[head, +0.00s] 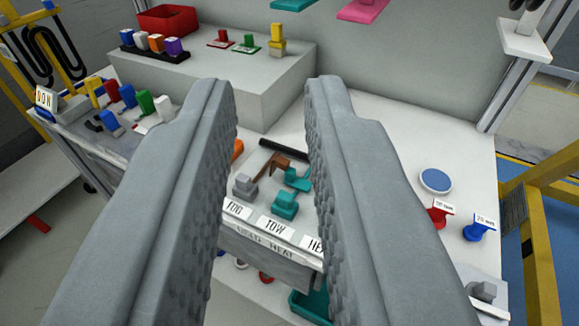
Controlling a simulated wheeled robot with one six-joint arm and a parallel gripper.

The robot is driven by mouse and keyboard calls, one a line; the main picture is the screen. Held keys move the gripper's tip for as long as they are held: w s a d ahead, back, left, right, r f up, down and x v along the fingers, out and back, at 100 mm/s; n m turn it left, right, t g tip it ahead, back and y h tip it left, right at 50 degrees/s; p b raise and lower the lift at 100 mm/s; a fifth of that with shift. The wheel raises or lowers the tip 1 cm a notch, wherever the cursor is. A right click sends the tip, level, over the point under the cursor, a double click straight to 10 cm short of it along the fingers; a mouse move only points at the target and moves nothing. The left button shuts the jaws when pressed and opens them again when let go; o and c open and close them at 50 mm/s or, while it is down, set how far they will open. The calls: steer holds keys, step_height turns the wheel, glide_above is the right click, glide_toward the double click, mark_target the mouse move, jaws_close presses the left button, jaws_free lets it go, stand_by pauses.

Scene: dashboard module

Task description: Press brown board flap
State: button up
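A small brown flap (280,163) shows in the head view on the white worktop, between my two fingers in the picture. It sits beside a black bar and next to teal and grey parts; its exact tilt is too small to tell. My gripper (269,90) is open and empty, with two grey textured fingers spread wide. The fingers appear above and in front of the worktop, apart from the flap as far as I can tell. Parts of the panel behind the fingers are hidden.
Teal (286,205) and grey (245,186) blocks stand behind labels reading FOG and TOW. A raised white step (270,85) carries a red bin (167,20) and coloured parts. Several coloured levers stand at left. A blue disc (436,181) lies right; yellow framing (545,240) borders the right side.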

steer(key=w+d+f+m+g, duration=0.1)
steer(key=w+f+g, duration=0.1)
steer(key=w, duration=0.1)
steer(key=w+d+f+m+g, duration=0.1)
steer(key=w+f+g, duration=0.1)
steer(key=w, duration=0.1)
steer(key=w+d+f+g, duration=0.2)
steer(key=w+f, duration=0.1)
steer(key=shift+w+d+m, duration=0.1)
steer(key=shift+w+m, duration=0.25)
steer(key=shift+m, duration=0.05)
jaws_close()
steer(key=w+d+f+m+g+y, duration=0.3)
steer(key=w+d+f+g, duration=0.3)
steer(key=w+f+g, duration=0.2)
steer(key=shift+w+d+f+g+y, duration=0.3)
steer(key=shift+f+y, duration=0.2)
steer(key=shift+y, duration=0.3)
